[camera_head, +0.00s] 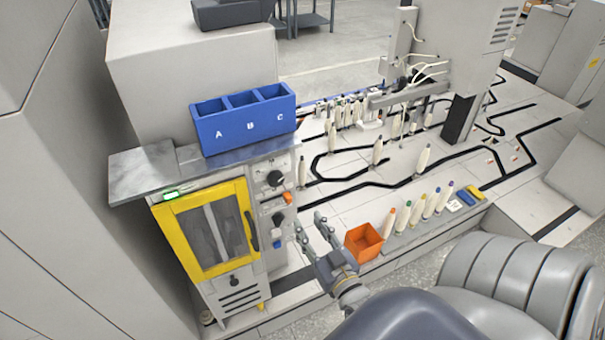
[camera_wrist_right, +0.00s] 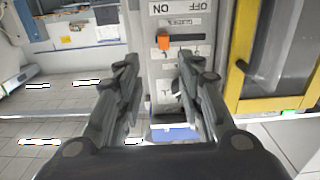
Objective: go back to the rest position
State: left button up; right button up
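My right gripper (camera_head: 311,230) is in front of the grey control panel (camera_head: 275,200) beside the yellow-framed door (camera_head: 212,230). Its two fingers are spread apart with nothing between them. In the right wrist view the open fingers (camera_wrist_right: 158,75) point toward the panel, which appears upside down with ON and OFF labels. An orange switch (camera_wrist_right: 164,43) shows beyond the gap between the fingers; it also shows in the head view (camera_head: 287,197). No contact with the panel is visible. My left gripper is not in view.
An orange bin (camera_head: 363,243) stands just right of the gripper. Several bobbins with coloured tips (camera_head: 416,212) stand in a row farther right. A blue tray (camera_head: 244,119) marked A, B, C sits on the metal top (camera_head: 140,172). The yellow-framed door is closed.

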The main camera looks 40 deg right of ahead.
jog(key=shift+s+a, duration=0.15)
jog(key=shift+s, duration=0.55)
jog(key=s+a+f+n+g+y+b, duration=0.1)
jog(key=s+a+f+g, duration=0.15)
jog(key=f, duration=0.85)
jog(key=s+a+f+n+g+y, duration=0.15)
jog(key=a+f, duration=0.25)
jog(key=f, duration=0.6)
jog(key=s+a+f+g+y+b, duration=0.1)
jog(key=s+a+f+g+y, duration=0.15)
jog(key=f, duration=0.85)
jog(key=s+f+n+g+b, duration=0.1)
jog(key=s+f+g, duration=0.4)
jog(key=s+f, duration=0.4)
jog(key=s+f+n+g+b, duration=0.1)
jog(key=s+f+g, duration=0.4)
jog(key=s+f, duration=0.5)
jog(key=s, duration=0.6)
jog(key=shift+s+a+n+h, duration=0.3)
jog(key=shift+a+n, duration=0.05)
